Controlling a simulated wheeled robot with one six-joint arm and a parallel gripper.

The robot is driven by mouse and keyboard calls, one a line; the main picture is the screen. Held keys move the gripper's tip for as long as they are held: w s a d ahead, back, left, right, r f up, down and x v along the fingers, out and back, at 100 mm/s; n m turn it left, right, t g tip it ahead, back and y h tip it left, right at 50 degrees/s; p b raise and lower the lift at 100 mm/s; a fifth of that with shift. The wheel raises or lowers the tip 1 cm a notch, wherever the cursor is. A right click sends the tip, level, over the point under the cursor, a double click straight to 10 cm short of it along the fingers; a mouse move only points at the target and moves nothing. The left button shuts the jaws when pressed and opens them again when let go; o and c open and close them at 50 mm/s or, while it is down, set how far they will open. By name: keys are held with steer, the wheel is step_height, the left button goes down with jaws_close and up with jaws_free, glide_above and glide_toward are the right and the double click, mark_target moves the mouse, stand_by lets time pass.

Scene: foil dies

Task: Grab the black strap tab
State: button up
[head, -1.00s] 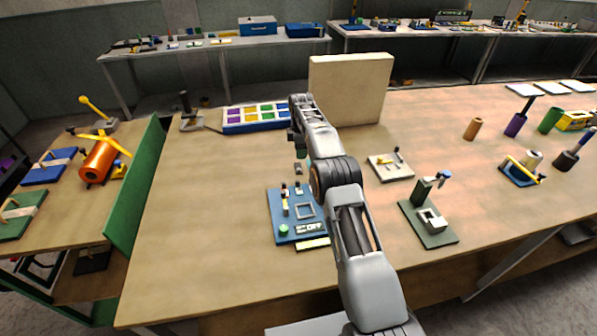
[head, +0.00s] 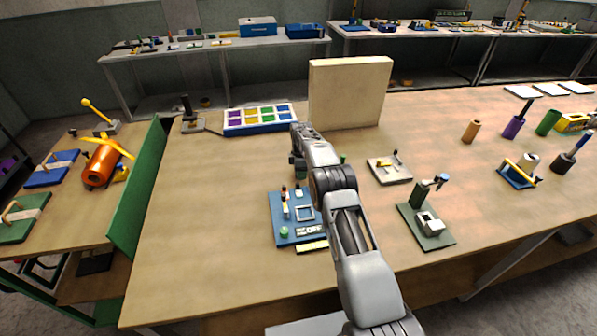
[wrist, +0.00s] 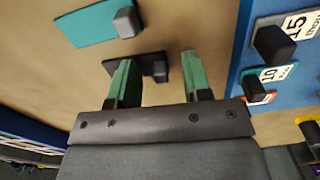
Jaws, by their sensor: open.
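In the wrist view, a black strap tab (wrist: 152,67) with a raised dark block lies on the brown table. My gripper (wrist: 155,62) is open, its two green fingers pointing toward the tab. The tab's block shows between the fingers, and the left finger covers part of its flat strip. I cannot tell how high the fingers are above it. In the head view, my gripper (head: 298,172) is low over the table behind the blue board, and the black tab is hidden.
A tray of coloured squares (head: 232,128) and a beige upright panel (head: 350,95) stand behind. The table's left part is clear.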

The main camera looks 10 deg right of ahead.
steer(key=shift+c, duration=0.3)
jaws_close()
steer(key=shift+r, duration=0.1)
